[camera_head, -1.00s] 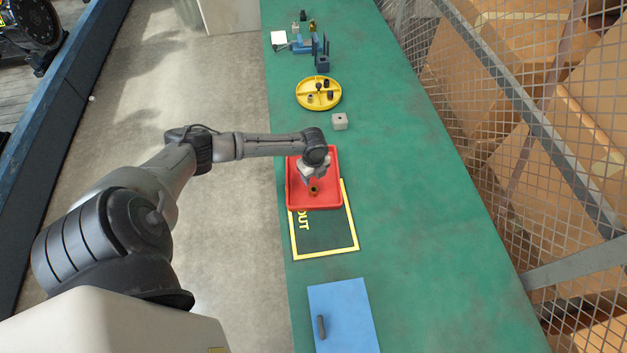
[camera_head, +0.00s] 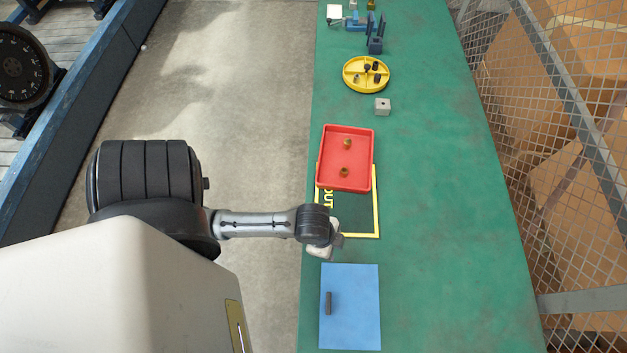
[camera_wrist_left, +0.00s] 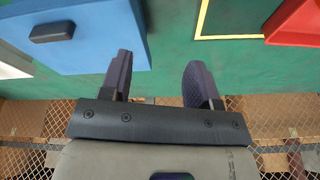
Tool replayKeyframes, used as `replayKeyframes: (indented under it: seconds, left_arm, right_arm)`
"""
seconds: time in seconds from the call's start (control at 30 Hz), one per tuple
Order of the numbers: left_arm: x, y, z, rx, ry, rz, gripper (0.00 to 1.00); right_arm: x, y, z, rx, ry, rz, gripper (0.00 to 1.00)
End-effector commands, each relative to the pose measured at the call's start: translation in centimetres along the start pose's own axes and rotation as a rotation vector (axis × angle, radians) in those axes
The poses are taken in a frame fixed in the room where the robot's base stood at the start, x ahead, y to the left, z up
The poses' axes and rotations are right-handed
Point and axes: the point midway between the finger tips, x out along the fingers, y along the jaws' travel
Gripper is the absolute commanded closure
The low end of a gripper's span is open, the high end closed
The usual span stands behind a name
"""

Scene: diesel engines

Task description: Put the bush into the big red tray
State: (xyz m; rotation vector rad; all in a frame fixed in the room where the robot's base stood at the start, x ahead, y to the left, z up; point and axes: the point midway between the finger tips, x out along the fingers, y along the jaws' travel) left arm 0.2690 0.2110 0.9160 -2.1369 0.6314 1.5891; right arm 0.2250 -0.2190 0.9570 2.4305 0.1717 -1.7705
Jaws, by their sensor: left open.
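The big red tray (camera_head: 326,160) lies on the green bench, partly over a dark yellow-edged mat; its red edge also shows in the wrist view (camera_wrist_left: 295,22). Two small brownish bush-like parts lie apart in it, an upper one (camera_head: 347,143) and a lower one (camera_head: 344,172). Which is the task's bush I cannot tell. My left gripper (camera_head: 336,246) hangs below the tray in the head view, near the yellow-edged mat's lower edge. In the left wrist view its fingers (camera_wrist_left: 158,78) are apart with nothing between them. My right gripper is out of view.
A blue mat (camera_head: 360,300) with a dark pin (camera_head: 328,303) lies at the front. A mesh fence (camera_head: 520,110) borders the bench.

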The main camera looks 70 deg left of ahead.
Motion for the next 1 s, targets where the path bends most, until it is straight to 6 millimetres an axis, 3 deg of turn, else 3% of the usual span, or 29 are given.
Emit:
replayKeyframes:
  seconds: [0.1,0.3,1.0]
  left_arm:
    - [-2.7,1.4,1.2,-0.221,0.014,-0.048,0.44]
    - [-4.9,1.8,2.5,-0.414,0.014,-0.106,0.44]
    - [-5.2,1.8,2.6,-0.433,0.014,-0.113,0.44]
  right_arm:
    - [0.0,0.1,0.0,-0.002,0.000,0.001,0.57]
    - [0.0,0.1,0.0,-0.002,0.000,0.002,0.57]
    - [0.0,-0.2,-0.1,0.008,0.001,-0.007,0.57]
